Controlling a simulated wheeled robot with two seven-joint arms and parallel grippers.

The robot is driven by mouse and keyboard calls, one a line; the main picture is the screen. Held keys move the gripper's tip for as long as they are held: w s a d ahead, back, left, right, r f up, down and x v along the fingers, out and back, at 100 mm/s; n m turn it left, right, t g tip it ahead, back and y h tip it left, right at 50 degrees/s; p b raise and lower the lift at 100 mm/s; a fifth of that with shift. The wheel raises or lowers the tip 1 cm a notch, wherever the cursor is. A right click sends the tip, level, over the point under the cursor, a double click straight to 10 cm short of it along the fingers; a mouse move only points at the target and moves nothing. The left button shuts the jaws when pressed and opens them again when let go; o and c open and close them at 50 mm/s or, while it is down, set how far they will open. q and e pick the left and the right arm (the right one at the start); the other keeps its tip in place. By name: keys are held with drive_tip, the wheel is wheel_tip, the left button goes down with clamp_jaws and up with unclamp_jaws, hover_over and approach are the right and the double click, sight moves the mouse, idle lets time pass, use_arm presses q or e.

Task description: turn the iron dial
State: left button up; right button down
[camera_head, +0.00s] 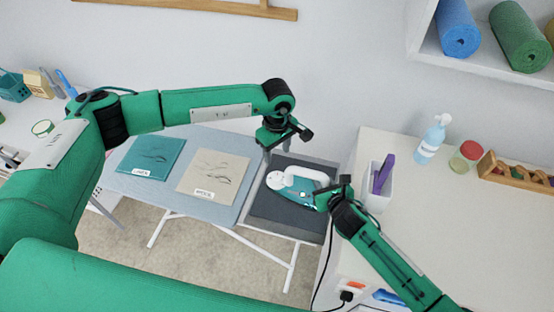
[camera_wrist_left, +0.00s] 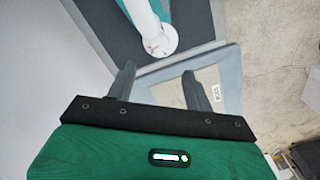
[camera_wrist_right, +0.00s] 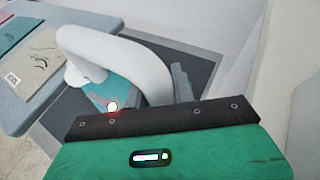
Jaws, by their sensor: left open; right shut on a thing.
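A teal and white iron (camera_head: 296,190) lies on the dark grey rest pad (camera_head: 262,212) at the end of the ironing board. Its round white dial (camera_head: 275,180) is at its left end, and shows with small marks in the left wrist view (camera_wrist_left: 160,42). My right gripper (camera_head: 331,192) is shut on the iron's white handle (camera_wrist_right: 130,57); one finger shows beside the handle and the other is mostly hidden. My left gripper (camera_head: 286,136) is open and empty, above and behind the dial, apart from it. A red light (camera_wrist_right: 112,106) glows on the iron.
A teal cloth (camera_head: 150,157) and a beige cloth (camera_head: 213,175) lie on the blue board (camera_head: 131,187). A white counter (camera_head: 430,215) at right bears a cup with a purple item (camera_head: 383,179), a spray bottle (camera_head: 431,139) and a jar (camera_head: 466,156). A black cord (camera_head: 326,262) hangs beside it.

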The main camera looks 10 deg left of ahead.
sight(277, 176)
use_arm(q)
drive_tip(key=shift+r, duration=0.35)
wheel_tip(277, 176, down, 12)
drive_tip(key=n, duration=1.4)
idle(0.3)
